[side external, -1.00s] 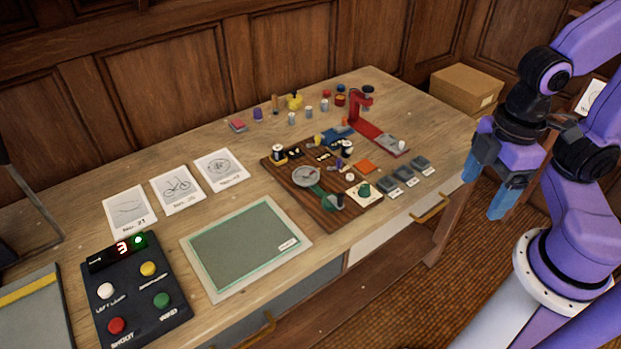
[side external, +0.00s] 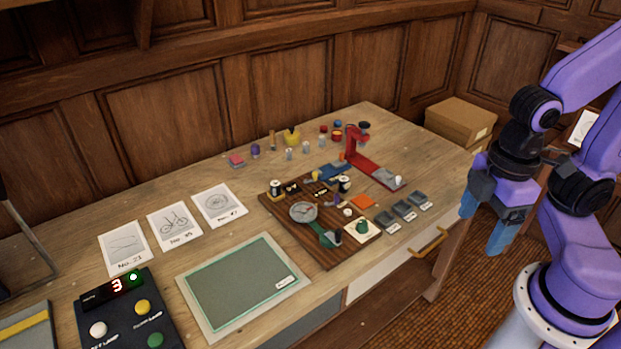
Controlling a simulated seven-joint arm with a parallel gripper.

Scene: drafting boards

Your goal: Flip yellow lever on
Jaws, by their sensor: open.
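My gripper (side external: 486,217) hangs at the right, beyond the table's right edge, with its two blue fingers apart and nothing between them. It is well away from the objects on the table. I cannot clearly make out a yellow lever. A small yellow upright piece (side external: 315,176) stands near a blue part by the dark wooden board (side external: 328,250). A larger yellow object (side external: 291,137) stands at the back. A black control box (side external: 121,325) at the front left has a round yellow knob (side external: 143,306) and a lit "3".
A red stand (side external: 365,159) rises right of the board, with several grey blocks (side external: 404,209) in front. A green drafting mat (side external: 240,285) and several picture cards (side external: 174,226) lie left. A cardboard box (side external: 458,118) sits behind the table's right end.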

